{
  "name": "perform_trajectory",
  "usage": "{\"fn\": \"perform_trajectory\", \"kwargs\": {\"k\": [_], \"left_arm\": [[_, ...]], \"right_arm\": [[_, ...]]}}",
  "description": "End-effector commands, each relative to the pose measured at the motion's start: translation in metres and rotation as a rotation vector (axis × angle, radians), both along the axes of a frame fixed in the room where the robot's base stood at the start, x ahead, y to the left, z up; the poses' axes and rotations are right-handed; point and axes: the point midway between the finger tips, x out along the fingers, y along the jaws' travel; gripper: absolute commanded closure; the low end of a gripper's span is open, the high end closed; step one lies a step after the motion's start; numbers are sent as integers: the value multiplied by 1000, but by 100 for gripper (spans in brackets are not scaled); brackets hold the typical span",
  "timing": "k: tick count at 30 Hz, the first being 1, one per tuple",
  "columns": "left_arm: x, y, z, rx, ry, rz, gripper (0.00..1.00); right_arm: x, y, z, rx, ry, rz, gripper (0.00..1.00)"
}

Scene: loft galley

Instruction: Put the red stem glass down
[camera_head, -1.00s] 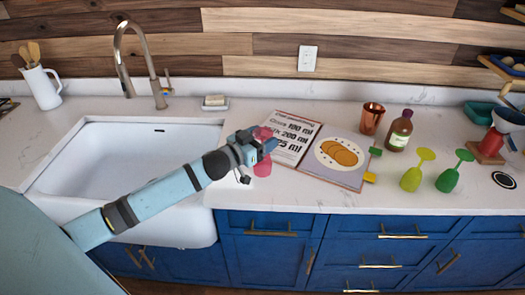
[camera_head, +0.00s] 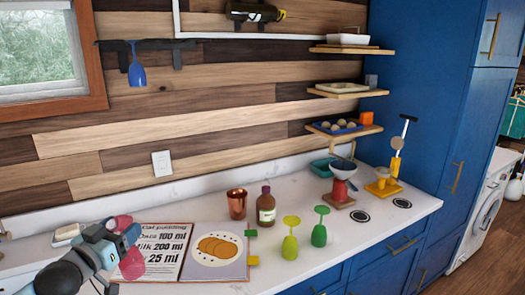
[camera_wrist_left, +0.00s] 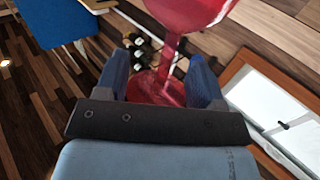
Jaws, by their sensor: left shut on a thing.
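The red stem glass (camera_head: 132,266) shows pinkish red at the lower left of the head view, above the counter by an open cookbook. My left gripper (camera_head: 118,246) is shut on its stem and covers its middle. One end of the glass shows above the jaws, the wider end below them. In the left wrist view the red glass (camera_wrist_left: 188,14) passes between the two blue fingers of my left gripper (camera_wrist_left: 160,82), and its round foot lies beyond them. Whether the glass touches the counter cannot be told. My right gripper is not in view.
The cookbook (camera_head: 214,252) lies behind and right of the glass. A copper cup (camera_head: 237,204), a brown bottle (camera_head: 266,207), a lime glass (camera_head: 289,246) and a green glass (camera_head: 319,235), both upside down, stand further right. A blue glass (camera_head: 137,75) hangs from a wall rack (camera_head: 165,44).

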Motion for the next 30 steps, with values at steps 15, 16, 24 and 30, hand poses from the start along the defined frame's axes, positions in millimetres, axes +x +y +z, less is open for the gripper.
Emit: {"fn": "perform_trajectory", "kwargs": {"k": [15, 16, 24, 30], "left_arm": [[-85, -95, -111, -16, 0, 170, 83], [-89, -98, -114, -14, 1, 180, 83], [-106, -110, -124, 1, 5, 225, 83], [-106, -111, -125, -2, 5, 226, 83]], "right_arm": [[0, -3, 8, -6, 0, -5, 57], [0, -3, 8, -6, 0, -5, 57], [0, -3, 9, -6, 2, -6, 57], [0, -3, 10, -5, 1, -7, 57]]}}
